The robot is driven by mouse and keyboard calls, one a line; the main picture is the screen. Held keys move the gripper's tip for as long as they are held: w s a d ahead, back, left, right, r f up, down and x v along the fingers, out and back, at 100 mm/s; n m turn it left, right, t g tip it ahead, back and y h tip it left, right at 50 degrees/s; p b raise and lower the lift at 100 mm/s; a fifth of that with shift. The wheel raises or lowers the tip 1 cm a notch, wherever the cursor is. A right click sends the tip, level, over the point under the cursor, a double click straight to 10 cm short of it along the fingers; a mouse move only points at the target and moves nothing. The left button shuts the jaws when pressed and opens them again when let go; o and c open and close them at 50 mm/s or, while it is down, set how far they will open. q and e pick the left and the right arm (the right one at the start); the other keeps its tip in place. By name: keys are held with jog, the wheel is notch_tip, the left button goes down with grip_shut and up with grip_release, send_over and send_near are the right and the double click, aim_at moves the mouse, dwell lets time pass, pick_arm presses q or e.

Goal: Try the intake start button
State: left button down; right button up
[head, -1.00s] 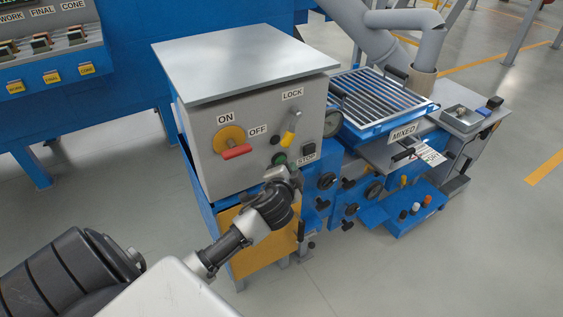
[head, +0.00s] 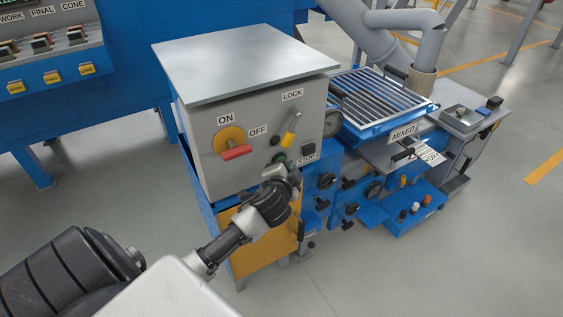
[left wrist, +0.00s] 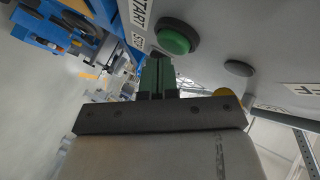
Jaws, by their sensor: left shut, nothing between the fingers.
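The green start button (left wrist: 177,40), round in a dark collar, sits on the grey control box (head: 202,130) beside a label reading START (left wrist: 139,18). In the head view the green button (head: 280,159) is partly covered by my left gripper (head: 293,168). In the left wrist view my left gripper (left wrist: 158,72) is shut and empty, its fingertips just below the button's edge. I cannot tell whether they touch it.
The box front also carries a yellow rotary switch with a red handle (head: 236,152) and a yellow-tipped lock lever (head: 290,135). Blue machinery with black knobs (head: 327,180) and a grated hopper (head: 385,100) stand to the right. Floor (head: 440,270) is clear in front.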

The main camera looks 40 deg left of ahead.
pick_arm(q)
jog(key=shift+w+a, duration=0.2)
jog(key=shift+a, duration=0.3)
dwell(0.4)
dwell(0.5)
jog(key=shift+s+d+p, duration=0.3)
jog(key=shift+s+d, duration=0.05)
jog(key=shift+d, duration=0.55)
jog(key=shift+s+d, duration=0.35)
jog(key=shift+d, duration=0.4)
jog(key=shift+s+d, duration=0.3)
jog(key=shift+d, duration=0.5)
jog(key=shift+s+d, duration=0.35)
jog(key=shift+d, duration=0.4)
